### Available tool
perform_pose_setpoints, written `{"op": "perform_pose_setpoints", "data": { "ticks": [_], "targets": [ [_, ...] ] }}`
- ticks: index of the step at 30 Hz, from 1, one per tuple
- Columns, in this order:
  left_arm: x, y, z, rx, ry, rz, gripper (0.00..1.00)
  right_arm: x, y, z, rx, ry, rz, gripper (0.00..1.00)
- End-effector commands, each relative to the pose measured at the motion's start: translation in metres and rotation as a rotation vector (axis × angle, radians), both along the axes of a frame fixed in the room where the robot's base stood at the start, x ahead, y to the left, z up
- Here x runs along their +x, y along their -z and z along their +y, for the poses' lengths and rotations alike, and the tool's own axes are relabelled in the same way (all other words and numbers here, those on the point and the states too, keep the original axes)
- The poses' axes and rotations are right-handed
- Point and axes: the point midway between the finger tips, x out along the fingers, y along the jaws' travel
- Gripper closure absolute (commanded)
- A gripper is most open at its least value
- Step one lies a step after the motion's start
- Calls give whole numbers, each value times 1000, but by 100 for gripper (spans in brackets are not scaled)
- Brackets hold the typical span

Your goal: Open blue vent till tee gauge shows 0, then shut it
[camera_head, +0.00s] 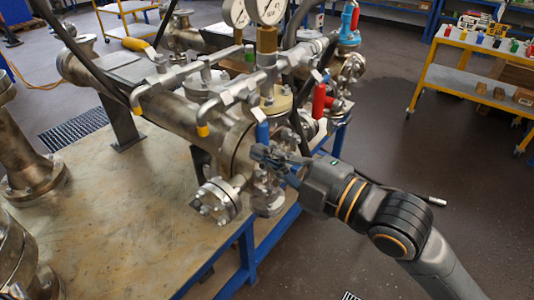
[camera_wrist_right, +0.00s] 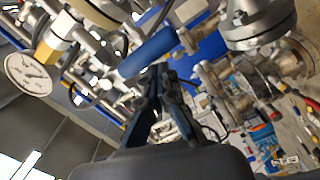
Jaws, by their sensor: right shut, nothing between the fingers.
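The blue vent handle (camera_head: 262,134) stands upright at the flanged end of the vessel, just behind my right fingertips in the head view. In the right wrist view the blue handle (camera_wrist_right: 147,52) lies slantwise just beyond the fingertips. My right gripper (camera_head: 262,155) is shut with nothing between its fingers; it also shows in the right wrist view (camera_wrist_right: 160,72). I cannot tell whether it touches the handle. The gauge (camera_head: 268,8) on a brass stem is cut by the top edge; its needle is too small to read. A gauge face (camera_wrist_right: 28,73) also shows in the right wrist view. My left gripper is not in view.
A red handle (camera_head: 319,98) stands right of the blue one. Yellow-tipped levers (camera_head: 202,130) lie to the left. The vessel (camera_head: 180,112) sits on a bench (camera_head: 120,235) with a blue frame. A yellow cart (camera_head: 465,80) stands at the right; floor between is clear.

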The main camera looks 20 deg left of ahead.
Motion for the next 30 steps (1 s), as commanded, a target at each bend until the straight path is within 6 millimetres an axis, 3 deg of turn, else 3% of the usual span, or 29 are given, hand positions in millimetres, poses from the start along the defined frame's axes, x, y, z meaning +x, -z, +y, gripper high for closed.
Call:
{"op": "perform_pose_setpoints", "data": {
  "ticks": [11, 24, 30],
  "targets": [
    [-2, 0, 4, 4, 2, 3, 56, -3, 1, -11, -3, 3, 0, 100],
    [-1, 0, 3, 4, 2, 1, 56, -29, 0, -80, -6, 4, -2, 100],
    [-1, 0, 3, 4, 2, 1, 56, -37, 0, -102, -5, 3, 0, 100]
  ]
}}
